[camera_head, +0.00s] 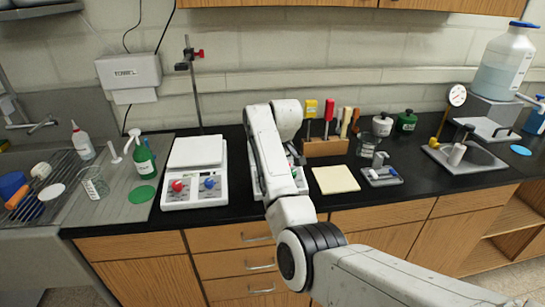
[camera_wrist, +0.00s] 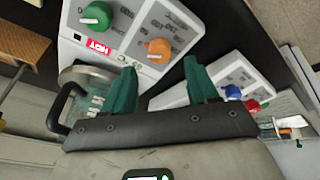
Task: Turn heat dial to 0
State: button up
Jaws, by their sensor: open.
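In the wrist view a white device (camera_wrist: 115,12) carries a green dial (camera_wrist: 96,15), an orange dial (camera_wrist: 158,50) and a lit red display (camera_wrist: 98,46). Its printed labels are too tilted and blurred to read, so I cannot tell which dial is heat. My gripper (camera_wrist: 162,82) has its two green fingers apart with nothing between them. The orange dial lies beyond the fingertips, apart from them. In the head view this device (camera_head: 300,183) is mostly hidden behind my arm. A second white device (camera_head: 195,160) has a red dial (camera_head: 178,186) and a blue dial (camera_head: 210,183).
In the head view a wooden tool block (camera_head: 325,147) stands behind a yellow pad (camera_head: 335,180). A retort stand (camera_head: 194,90) rises behind the second device.

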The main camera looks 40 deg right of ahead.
jog(key=shift+b+v, duration=0.35)
jog(key=shift+v, duration=2.25)
jog(key=s+a+f+m+g+b, duration=0.1)
jog(key=s+a+f, duration=0.3)
jog(key=s+f, duration=0.5)
jog(key=s+a+f+m+g+b, duration=0.1)
jog(key=s+a+f, duration=0.5)
jog(key=f, duration=0.5)
jog(key=s+a+f, duration=0.2)
jog(key=s+a, duration=0.1)
jog(key=s, duration=0.5)
jog(key=s+a+f+m, duration=0.1)
jog(key=s+a+f, duration=0.1)
jog(key=s, duration=0.7)
jog(key=s+a+f+g, duration=0.1)
jog(key=s+a, duration=0.3)
jog(key=s, duration=0.5)
jog(key=shift+s+a+f+y+b, duration=0.3)
jog(key=shift+a+f+b, duration=0.15)
jog(key=shift+f, duration=0.15)
jog(key=shift+c, duration=0.2)
